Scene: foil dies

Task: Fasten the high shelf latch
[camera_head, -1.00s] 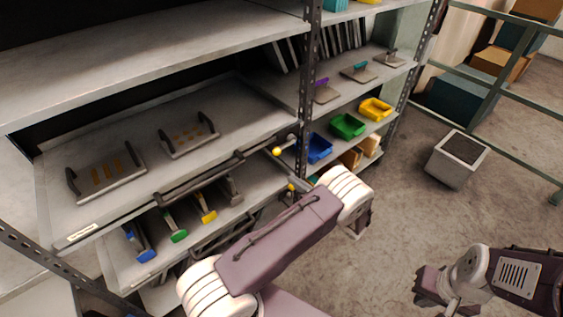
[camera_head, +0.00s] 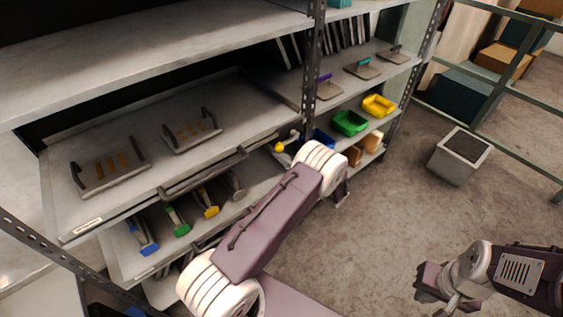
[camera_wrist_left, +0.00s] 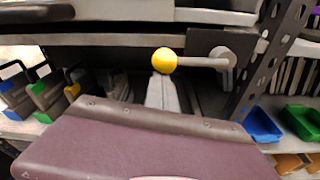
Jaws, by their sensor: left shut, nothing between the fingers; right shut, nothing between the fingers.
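The high shelf latch is a grey lever with a yellow knob (camera_head: 279,147), at the right end of the upper pull-out shelf's (camera_head: 68,208) front edge. In the left wrist view its knob (camera_wrist_left: 165,60) points left and the lever lies about level from its pivot (camera_wrist_left: 222,60) beside the perforated post. My left gripper (camera_wrist_left: 161,82) is shut and empty, its pale fingertips just below the knob; touching or apart I cannot tell. In the head view my left arm partly hides this gripper. My right gripper (camera_head: 438,296) is shut and empty, low at the right, far from the shelves.
A perforated post (camera_head: 311,75) stands right of the latch. A lower pull-out shelf (camera_head: 120,255) holds several coloured-ended tools. Blue, green (camera_head: 350,123) and yellow bins stand on the right bay. A grey box (camera_head: 459,156) stands on the otherwise clear floor nearby.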

